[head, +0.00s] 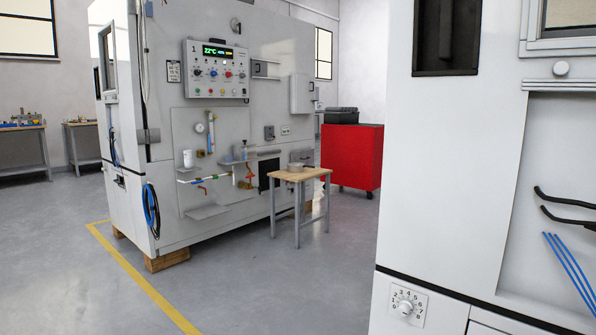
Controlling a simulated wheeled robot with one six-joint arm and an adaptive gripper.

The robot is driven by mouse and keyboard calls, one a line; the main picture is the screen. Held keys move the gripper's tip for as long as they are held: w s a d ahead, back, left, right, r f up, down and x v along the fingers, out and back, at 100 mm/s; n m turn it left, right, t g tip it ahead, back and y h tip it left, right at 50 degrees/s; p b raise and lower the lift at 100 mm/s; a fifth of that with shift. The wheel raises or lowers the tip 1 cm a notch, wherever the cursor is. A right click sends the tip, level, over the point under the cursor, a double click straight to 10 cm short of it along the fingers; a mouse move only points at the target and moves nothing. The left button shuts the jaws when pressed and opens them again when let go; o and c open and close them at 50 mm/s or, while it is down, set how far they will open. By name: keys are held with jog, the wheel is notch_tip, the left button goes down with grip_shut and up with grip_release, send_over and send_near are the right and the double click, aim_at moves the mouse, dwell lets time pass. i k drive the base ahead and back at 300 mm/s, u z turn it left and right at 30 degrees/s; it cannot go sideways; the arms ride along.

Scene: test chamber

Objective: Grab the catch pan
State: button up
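The table stands in front of the large white test chamber (222,130), some way off across the floor. The object is too small here to tell its details or whether anything is in it. My gripper is not in view.
A red cabinet (352,158) stands behind the table to the right. A near white unit (450,150) fills the right side. Shelves with a white cup (188,158) are on the chamber's wall. Grey floor (290,275) lies open before the table, with a yellow line (150,288) at left.

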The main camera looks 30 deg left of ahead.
aim_at(302, 168)
jog(key=u, duration=2.2)
jog(key=i, duration=4.15)
jog(key=z, duration=2.3)
jog(key=i, duration=3.05)
